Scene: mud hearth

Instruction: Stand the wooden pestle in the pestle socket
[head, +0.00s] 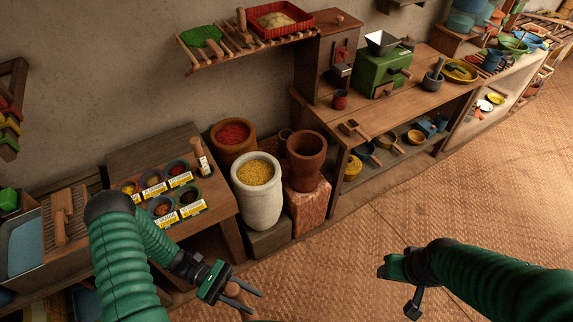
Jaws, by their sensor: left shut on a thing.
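My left gripper (240,292) is low in the head view, in front of the spice bench. It is shut on a brown wooden piece, which looks like the wooden pestle (233,288); only part shows between the fingers, and its lower end is near the bottom edge. I cannot make out a pestle socket for certain. A grey mortar with a pestle in it (433,78) stands on the far counter. My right gripper (413,303) hangs at the lower right over the floor, seen from behind; its jaw opening is unclear.
A spice board (210,206) with several small bowls and labels lies on the left bench. A white pot of yellow grain (262,200) and clay pots (305,155) stand beside it. A green grinder (382,72) is on the counter. The woven floor (370,225) is clear.

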